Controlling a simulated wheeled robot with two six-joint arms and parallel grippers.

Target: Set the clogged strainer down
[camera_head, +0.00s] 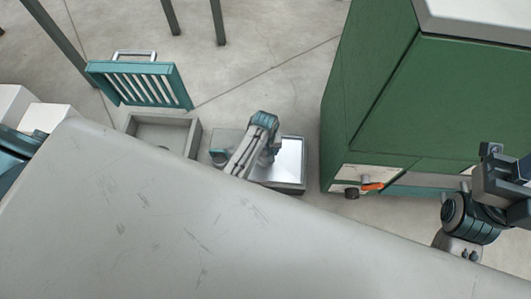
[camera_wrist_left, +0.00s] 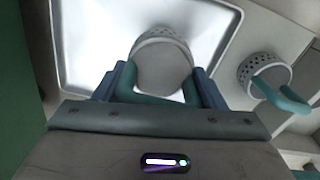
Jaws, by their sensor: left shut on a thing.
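My left gripper (camera_head: 268,156) points down over a shallow tray (camera_head: 290,184) with a bright, shiny bottom. In the left wrist view its fingers (camera_wrist_left: 160,88) are shut on the teal handle of a round strainer (camera_wrist_left: 162,62) with a perforated pale rim and a grey face. The strainer is over the tray bottom; I cannot tell whether it touches it. A second perforated strainer (camera_wrist_left: 262,72) with a teal handle stands outside the tray, on the grey slab beside it; it also shows in the head view (camera_head: 218,158). My right gripper's fingers are not visible.
An open grey box (camera_head: 194,139) stands left of the slab, with a teal slatted grate (camera_head: 145,84) raised behind it. A green cabinet (camera_head: 400,110) with an orange-handled valve (camera_head: 371,186) stands close right of the tray. A large grey surface (camera_head: 150,220) fills the foreground.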

